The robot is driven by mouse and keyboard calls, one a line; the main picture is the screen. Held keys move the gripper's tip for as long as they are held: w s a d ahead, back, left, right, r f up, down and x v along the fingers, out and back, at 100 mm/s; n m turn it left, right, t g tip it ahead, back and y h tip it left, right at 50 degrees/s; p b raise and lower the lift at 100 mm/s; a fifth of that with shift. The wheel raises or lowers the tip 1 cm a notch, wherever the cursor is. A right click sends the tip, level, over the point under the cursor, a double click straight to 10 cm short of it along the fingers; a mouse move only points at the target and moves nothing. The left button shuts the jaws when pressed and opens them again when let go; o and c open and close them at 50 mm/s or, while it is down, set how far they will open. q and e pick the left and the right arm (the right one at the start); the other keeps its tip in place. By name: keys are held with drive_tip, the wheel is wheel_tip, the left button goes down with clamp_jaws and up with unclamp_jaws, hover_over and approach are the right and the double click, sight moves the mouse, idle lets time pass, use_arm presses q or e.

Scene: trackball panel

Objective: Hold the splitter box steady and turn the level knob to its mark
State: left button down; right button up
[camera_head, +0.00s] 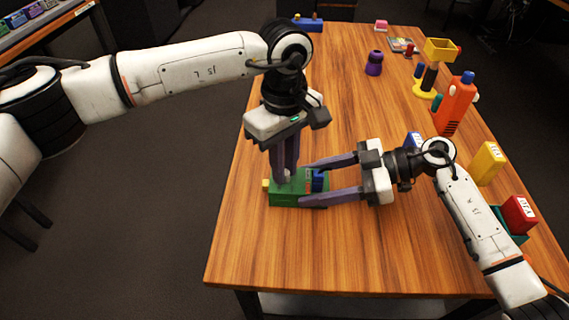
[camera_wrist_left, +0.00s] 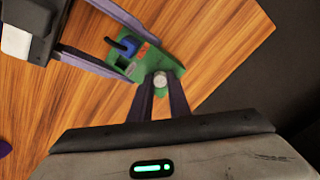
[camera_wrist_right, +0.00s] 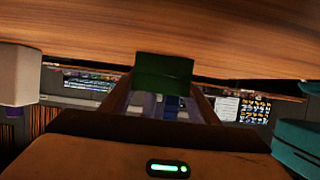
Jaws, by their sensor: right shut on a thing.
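The green splitter box (camera_head: 285,198) lies near the table's left edge; its green end shows at the fingertips in the right wrist view (camera_wrist_right: 163,75). My right gripper (camera_head: 312,185) reaches in from the right and is shut on the box, one finger along each side. A round grey knob (camera_wrist_left: 160,79) is on top of the box. My left gripper (camera_wrist_left: 158,88) points down with its fingertips close at the knob. A narrow gap shows between its fingers; whether they grip the knob is unclear. A blue part (camera_wrist_left: 128,45) sits on the box between my right fingers. The level mark is not discernible.
An orange block (camera_head: 454,105), a yellow block (camera_head: 487,163) and a red block (camera_head: 518,214) stand along the right edge. The table's front is clear.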

use_arm(q)
drive_tip(key=shift+n, duration=0.4)
drive_tip(key=n, duration=0.5)
drive_tip(key=shift+n, duration=0.3)
drive_tip(key=n, duration=0.5)
drive_tip(key=shift+n, duration=0.3)
idle(0.3)
drive_tip(key=c, duration=1.7)
unclamp_jaws()
drive_tip(key=shift+o, duration=0.2)
wheel_tip(320, 180, up, 12)
